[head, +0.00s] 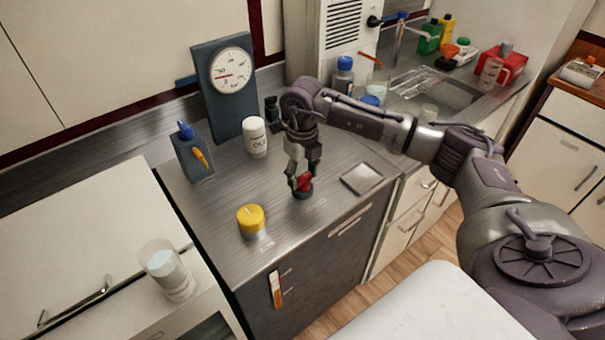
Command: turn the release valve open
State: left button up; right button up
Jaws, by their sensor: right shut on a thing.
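A red knob (305,182) stands on a dark round base (303,194) near the front edge of the steel counter. My right gripper (302,178) points straight down over it and is shut on it; the fingers hide part of the knob. A yellow round knob (250,217) sits to the left, with a small label in front of it. No label for the release valve is readable, so I cannot tell its setting. A round dial gauge (232,71) with a red needle is on a blue-grey upright panel behind. My left gripper is out of view.
A white labelled jar (255,137) stands behind the gripper, and a flat grey plate (362,178) lies to its right. A blue-grey box (193,157) has blue and orange parts. A clear beaker (167,272) stands at left. Bottles crowd the back right.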

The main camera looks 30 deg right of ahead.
aim_at(303, 176)
jog(key=shift+r+m, duration=0.1)
jog(key=shift+m, duration=0.2)
jog(key=o, duration=1.2)
jog(key=shift+c, duration=0.2)
notch_tip(303, 176, up, 12)
